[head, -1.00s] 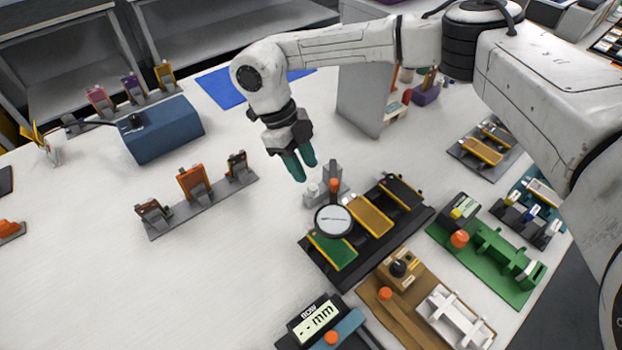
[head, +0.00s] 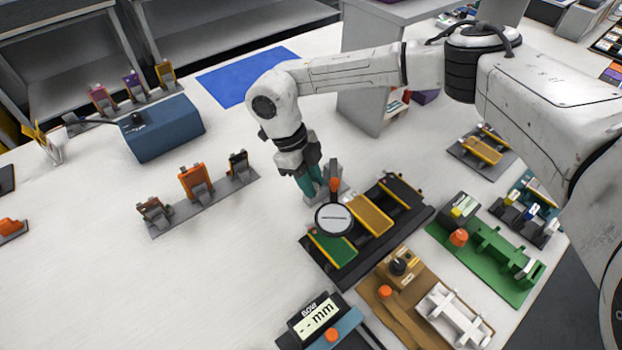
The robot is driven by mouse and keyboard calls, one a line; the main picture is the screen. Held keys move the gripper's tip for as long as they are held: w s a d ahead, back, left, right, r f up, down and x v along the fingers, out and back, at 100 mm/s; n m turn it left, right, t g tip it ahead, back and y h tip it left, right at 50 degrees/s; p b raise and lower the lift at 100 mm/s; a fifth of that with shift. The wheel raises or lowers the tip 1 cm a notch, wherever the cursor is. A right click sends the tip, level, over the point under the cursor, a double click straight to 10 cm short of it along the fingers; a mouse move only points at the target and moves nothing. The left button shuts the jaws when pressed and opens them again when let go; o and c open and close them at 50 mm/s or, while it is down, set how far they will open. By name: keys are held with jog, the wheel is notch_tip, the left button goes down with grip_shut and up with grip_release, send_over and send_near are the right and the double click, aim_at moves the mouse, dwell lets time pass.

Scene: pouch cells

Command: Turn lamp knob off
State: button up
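The lamp (head: 334,219) is a round, dark-rimmed head with a pale face, set on a grey stand with an orange-red knob (head: 335,186) near its top. My gripper (head: 311,186) points down at the lamp's base, just left of the stand. Its teal fingertips are low over the spot where a small pale knob showed earlier. That pale knob is now hidden behind the fingers, so I cannot tell whether they touch it or grip it.
A black rack (head: 310,265) with green and yellow cells lies under the lamp head. A grey strip with clamps (head: 195,183) stands to the left, and a blue box (head: 163,130) behind it. Brown (head: 380,310) and green (head: 480,262) fixtures are at the right. The front left table is clear.

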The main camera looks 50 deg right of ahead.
grip_shut()
jog(key=n, duration=0.2)
jog(key=n+h, duration=0.1)
jog(key=n, duration=0.1)
jog(key=shift+a+n+t+h+b, duration=0.1)
jog(key=shift+n+t+h+b, duration=0.2)
jog(key=shift+t, duration=0.1)
jog(key=o, duration=0.5)
grip_release()
jog(key=shift+r, duration=0.1)
jog(key=v, duration=1)
jog(key=shift+w+a+r+b, duration=0.1)
jog(key=shift+w+r+b, duration=0.1)
jog(key=shift+r+b, duration=0.15)
jog(key=shift+f, duration=0.1)
